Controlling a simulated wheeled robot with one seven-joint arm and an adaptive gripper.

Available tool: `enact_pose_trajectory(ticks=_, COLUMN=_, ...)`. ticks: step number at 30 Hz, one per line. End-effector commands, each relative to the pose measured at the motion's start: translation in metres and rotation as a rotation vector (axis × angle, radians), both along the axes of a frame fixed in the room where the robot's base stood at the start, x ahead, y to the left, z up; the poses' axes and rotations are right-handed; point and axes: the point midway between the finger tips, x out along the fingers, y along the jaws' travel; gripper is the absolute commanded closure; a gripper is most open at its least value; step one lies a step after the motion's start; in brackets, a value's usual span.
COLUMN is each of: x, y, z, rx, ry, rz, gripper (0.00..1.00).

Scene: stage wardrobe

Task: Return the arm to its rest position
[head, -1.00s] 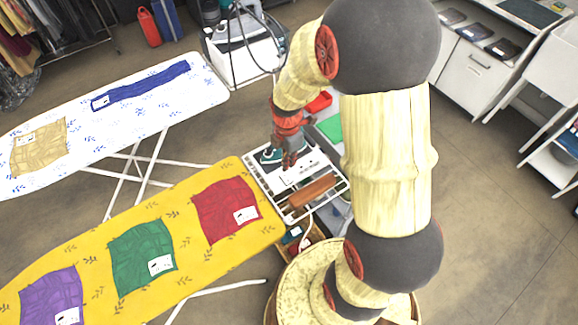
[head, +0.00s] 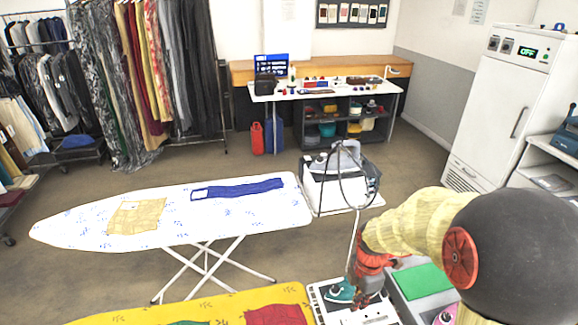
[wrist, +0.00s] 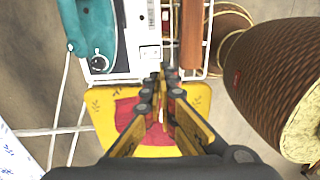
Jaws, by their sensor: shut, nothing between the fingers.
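My arm, with cream sleeves and dark round joints, enters the head view at the lower right and bends down to the left. My gripper (head: 364,300) hangs over a white rack (head: 316,300) beside the yellow ironing board (head: 290,292). In the wrist view my gripper (wrist: 162,78) has its fingers together, with nothing between them. Below it show the white rack (wrist: 208,42), a teal iron (wrist: 96,28), a brown wooden piece (wrist: 192,35) and the yellow board (wrist: 198,98) with a red cloth (wrist: 132,122), partly hidden by the fingers.
A white ironing board (head: 90,222) with a tan cloth (head: 137,217) and a blue strip (head: 238,189) stands to the left. A steam station (head: 340,180) stands behind. A green sheet (head: 423,281) lies close beside my arm. Open floor (head: 425,165) lies beyond.

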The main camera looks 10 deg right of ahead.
Motion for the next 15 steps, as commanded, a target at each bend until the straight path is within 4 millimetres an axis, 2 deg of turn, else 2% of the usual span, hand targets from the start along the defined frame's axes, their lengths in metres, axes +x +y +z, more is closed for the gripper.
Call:
enact_pose_trajectory(ticks=5, x=-0.002, y=0.001, z=0.0, rx=0.001, ry=0.008, rz=-0.153, gripper=1.0)
enact_pose_trajectory(ticks=10, x=-0.024, y=0.006, z=-0.004, rx=-0.002, ry=0.063, rz=-0.512, gripper=1.0)
enact_pose_trajectory(ticks=15, x=-0.046, y=0.014, z=0.019, rx=-0.017, ry=0.065, rz=-0.902, gripper=1.0)
